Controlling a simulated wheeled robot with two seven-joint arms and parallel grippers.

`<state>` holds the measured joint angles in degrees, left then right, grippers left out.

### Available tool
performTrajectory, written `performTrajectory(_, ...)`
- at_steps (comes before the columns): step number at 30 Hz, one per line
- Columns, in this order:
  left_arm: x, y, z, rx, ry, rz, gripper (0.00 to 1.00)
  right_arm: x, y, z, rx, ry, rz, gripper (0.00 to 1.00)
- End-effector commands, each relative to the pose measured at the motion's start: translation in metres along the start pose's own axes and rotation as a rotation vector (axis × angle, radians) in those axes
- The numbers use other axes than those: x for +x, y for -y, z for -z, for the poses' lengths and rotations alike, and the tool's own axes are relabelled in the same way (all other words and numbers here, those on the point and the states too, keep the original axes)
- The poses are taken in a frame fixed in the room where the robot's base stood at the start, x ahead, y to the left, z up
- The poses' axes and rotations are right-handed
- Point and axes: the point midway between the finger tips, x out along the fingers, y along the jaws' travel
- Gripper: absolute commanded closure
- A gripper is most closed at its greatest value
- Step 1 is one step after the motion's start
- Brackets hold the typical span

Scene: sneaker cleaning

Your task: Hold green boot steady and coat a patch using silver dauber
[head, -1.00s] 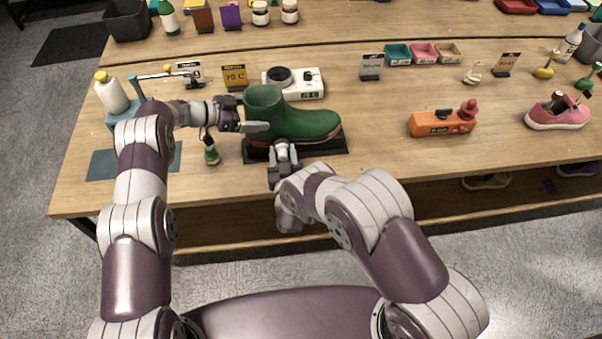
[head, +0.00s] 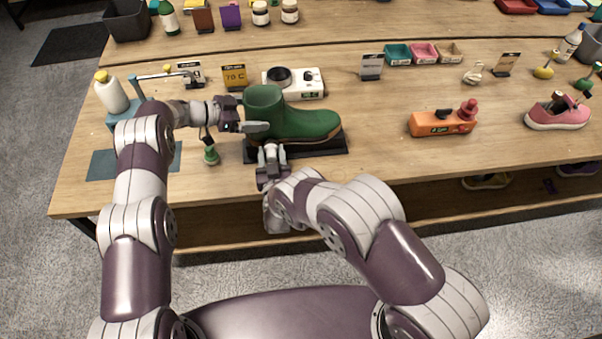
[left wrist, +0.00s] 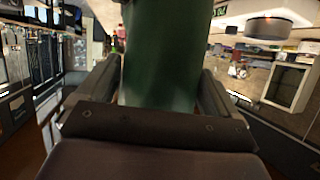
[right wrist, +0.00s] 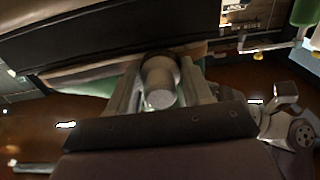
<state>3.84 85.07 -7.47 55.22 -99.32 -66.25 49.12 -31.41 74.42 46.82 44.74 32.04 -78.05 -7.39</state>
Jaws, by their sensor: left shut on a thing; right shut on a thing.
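The green boot (head: 305,124) stands upright on a black mat (head: 325,148), toe to the right. My left gripper (head: 257,127) is shut on the boot's shaft, which also fills the middle of the left wrist view (left wrist: 162,50). My right gripper (head: 268,155) is at the mat's front edge, below the boot's heel end. In the right wrist view it is shut on the silver dauber (right wrist: 160,85), whose round grey end shows between the fingers. The dauber's far end is hidden, so I cannot tell if it touches the boot.
A small green-based item (head: 211,155) stands left of the mat. A white scale-like device (head: 305,85) is behind the boot. Bare tabletop lies between the boot and the orange box.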

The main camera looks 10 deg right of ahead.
Motion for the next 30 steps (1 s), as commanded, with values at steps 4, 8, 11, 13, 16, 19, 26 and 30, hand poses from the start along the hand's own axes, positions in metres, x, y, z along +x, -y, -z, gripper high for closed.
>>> performTrajectory(4,0.000,0.000,0.000,0.000,0.000,0.000,0.56,0.000,-0.013,0.000,0.000,0.001,-0.004,0.75)
performTrajectory(8,0.000,0.000,0.000,0.000,0.000,0.000,0.56,-0.001,-0.029,0.001,0.000,-0.001,-0.004,0.75)
performTrajectory(11,0.000,0.000,0.000,0.000,0.000,0.000,0.56,-0.002,-0.038,0.000,0.000,0.001,-0.003,0.75)
performTrajectory(13,0.000,0.000,0.000,0.000,0.000,0.000,0.56,-0.002,-0.040,0.000,0.000,0.000,-0.002,0.75)
performTrajectory(16,0.000,0.000,0.000,0.000,0.000,-0.001,0.56,-0.002,-0.041,0.000,0.000,-0.001,-0.002,0.75)
performTrajectory(19,0.000,0.000,0.000,0.000,0.000,-0.001,0.56,-0.002,-0.041,0.000,0.000,0.000,-0.001,0.75)
performTrajectory(26,0.000,0.000,0.000,0.000,0.000,-0.001,0.56,-0.001,-0.034,0.000,0.001,-0.001,0.001,0.75)
performTrajectory(30,0.000,0.000,0.000,0.000,0.000,-0.001,0.56,-0.001,-0.017,0.001,0.001,-0.002,0.002,0.75)
